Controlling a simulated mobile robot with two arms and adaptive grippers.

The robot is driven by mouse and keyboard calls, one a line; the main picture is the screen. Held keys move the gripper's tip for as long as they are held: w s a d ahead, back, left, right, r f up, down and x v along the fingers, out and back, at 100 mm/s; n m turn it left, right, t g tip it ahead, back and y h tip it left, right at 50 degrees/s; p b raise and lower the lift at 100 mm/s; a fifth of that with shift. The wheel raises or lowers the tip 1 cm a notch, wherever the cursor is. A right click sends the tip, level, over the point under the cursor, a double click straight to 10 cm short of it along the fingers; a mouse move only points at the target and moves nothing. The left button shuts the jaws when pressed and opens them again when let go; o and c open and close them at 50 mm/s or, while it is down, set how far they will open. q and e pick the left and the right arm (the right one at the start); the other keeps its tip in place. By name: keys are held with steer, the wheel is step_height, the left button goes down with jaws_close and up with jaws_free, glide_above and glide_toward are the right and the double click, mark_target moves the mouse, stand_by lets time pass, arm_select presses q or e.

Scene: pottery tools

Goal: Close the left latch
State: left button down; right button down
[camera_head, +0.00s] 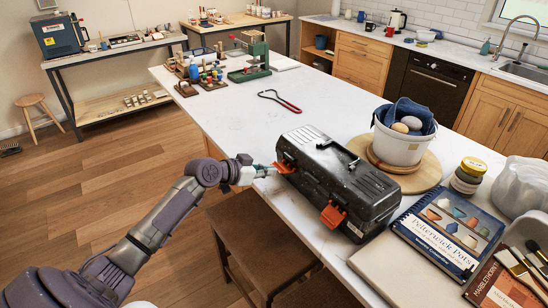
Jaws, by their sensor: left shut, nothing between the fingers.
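A black toolbox (340,178) lies on the white counter with its lid down. It has two orange latches on its front side. The left latch (284,167) is at the far-left end of that side. The right latch (333,215) is nearer to me and sticks out from the box. My left gripper (267,171) is shut and empty, with its fingertips right beside the left latch. I cannot tell whether they touch it, or how far that latch stands out. My right gripper is not in view.
A white bucket (402,148) with a blue cloth stands behind the toolbox on a round board. A spiral book (449,232), jars (467,176) and brushes lie to the right. Red-handled tongs (280,101) lie farther back. A brown stool (262,240) stands below the counter edge.

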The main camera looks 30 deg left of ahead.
mark_target(289, 159)
arm_select(q)
steer(key=shift+w+d+r+p, duration=0.2)
steer(key=shift+w+r, duration=0.35)
steer(key=shift+r, duration=0.1)
steer(key=shift+w+d+r+p, duration=0.15)
steer(key=shift+w+d+r, duration=0.05)
steer(key=shift+w+r, duration=0.35)
steer(key=shift+w+d, duration=0.15)
steer(key=shift+w+d+b, duration=0.25)
steer(key=shift+w+b, duration=0.05)
steer(key=shift+w, duration=0.4)
